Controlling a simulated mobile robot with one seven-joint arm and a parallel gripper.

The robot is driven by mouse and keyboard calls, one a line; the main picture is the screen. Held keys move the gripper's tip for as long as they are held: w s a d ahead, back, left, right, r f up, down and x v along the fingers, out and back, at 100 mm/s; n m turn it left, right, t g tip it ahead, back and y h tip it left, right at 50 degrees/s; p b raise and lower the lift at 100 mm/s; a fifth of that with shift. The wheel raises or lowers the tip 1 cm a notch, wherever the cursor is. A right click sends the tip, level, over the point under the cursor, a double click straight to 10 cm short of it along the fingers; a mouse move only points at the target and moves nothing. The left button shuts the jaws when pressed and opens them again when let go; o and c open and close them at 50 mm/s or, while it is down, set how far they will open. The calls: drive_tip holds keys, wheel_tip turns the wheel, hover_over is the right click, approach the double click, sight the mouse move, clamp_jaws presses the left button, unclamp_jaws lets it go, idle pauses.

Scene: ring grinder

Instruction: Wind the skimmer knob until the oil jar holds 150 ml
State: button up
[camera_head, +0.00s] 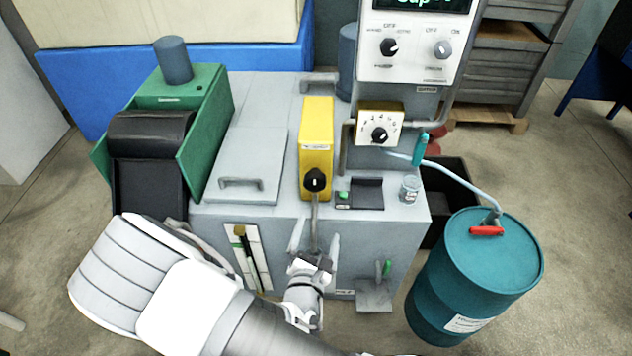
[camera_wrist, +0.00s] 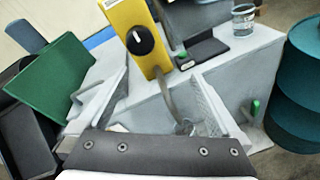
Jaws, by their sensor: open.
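The yellow upright box, which looks like the skimmer (camera_head: 316,125), stands on the machine top. Its black skimmer knob (camera_head: 315,181) is on the front, with a white pointer roughly upward. The knob (camera_wrist: 140,40) also shows beyond my fingers in the wrist view. A grey strip runs from the box down the machine front. My gripper (camera_head: 315,246) is open below the knob, fingers on either side of the strip, apart from the knob; its fingers also show in the wrist view (camera_wrist: 160,84). A small clear jar (camera_head: 409,189), perhaps the oil jar, stands at the top's right; its level is unreadable.
A numbered dial (camera_head: 380,135) and a control panel (camera_head: 414,45) stand behind. A green bin (camera_head: 205,115) is at left and a teal drum (camera_head: 478,275) at right. A brush (camera_head: 243,240) hangs on the front. A green lever (camera_head: 386,268) is low at right.

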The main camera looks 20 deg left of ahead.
sight(315, 185)
drive_tip(key=w+a+n, duration=0.1)
drive_tip(key=w, duration=0.4)
drive_tip(key=w+a+n+t+y, duration=0.1)
drive_tip(key=w+a+n, duration=0.1)
drive_tip(key=w, duration=0.3)
drive_tip(key=w+a+n+y+b, duration=0.1)
drive_tip(key=w+a, duration=0.1)
drive_tip(key=w, duration=0.3)
drive_tip(key=shift+r+n+t, duration=0.15)
drive_tip(key=shift+n+t, duration=0.25)
drive_tip(key=c, duration=1.3)
